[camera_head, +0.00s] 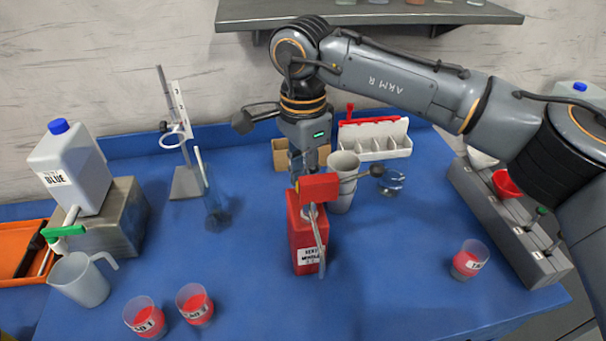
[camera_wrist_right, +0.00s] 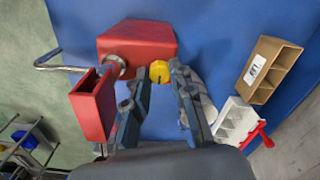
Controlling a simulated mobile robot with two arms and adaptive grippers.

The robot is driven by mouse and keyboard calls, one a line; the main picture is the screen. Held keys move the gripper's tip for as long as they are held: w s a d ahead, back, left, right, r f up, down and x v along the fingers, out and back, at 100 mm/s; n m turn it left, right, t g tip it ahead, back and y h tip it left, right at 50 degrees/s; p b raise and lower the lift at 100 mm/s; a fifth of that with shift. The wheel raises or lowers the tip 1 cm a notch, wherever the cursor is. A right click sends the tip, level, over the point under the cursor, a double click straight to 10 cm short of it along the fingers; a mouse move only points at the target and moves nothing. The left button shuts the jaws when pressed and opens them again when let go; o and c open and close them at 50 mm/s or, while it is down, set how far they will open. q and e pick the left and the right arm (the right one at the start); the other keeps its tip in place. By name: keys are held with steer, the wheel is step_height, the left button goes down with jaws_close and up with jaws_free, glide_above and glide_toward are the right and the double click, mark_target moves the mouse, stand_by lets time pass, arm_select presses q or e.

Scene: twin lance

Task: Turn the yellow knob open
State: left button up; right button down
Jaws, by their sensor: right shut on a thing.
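The yellow knob (camera_wrist_right: 160,71) shows between the fingertips of my right gripper (camera_wrist_right: 163,75) in the right wrist view. It sits beside the red unit (camera_wrist_right: 137,42), which has a metal fitting and a bent metal rod. In the head view the red unit (camera_head: 305,245) stands upright on the blue table, with a red block on top. A little of the yellow knob (camera_head: 297,184) shows at the block's left side. My right gripper (camera_head: 305,172) reaches down from above and is shut on the knob. My left gripper is in neither view.
Grey stacked cups (camera_head: 343,180) stand close to the red unit's right. A white divided tray (camera_head: 375,138) and a cardboard box (camera_head: 286,153) are behind it. Red-filled beakers (camera_head: 195,304) stand at the front left, another beaker (camera_head: 468,260) at the right. The blue table (camera_head: 250,250) is clear left of the unit.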

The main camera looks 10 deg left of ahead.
steer(key=c, duration=1.1)
jaws_free()
step_height(320, 180, up, 12)
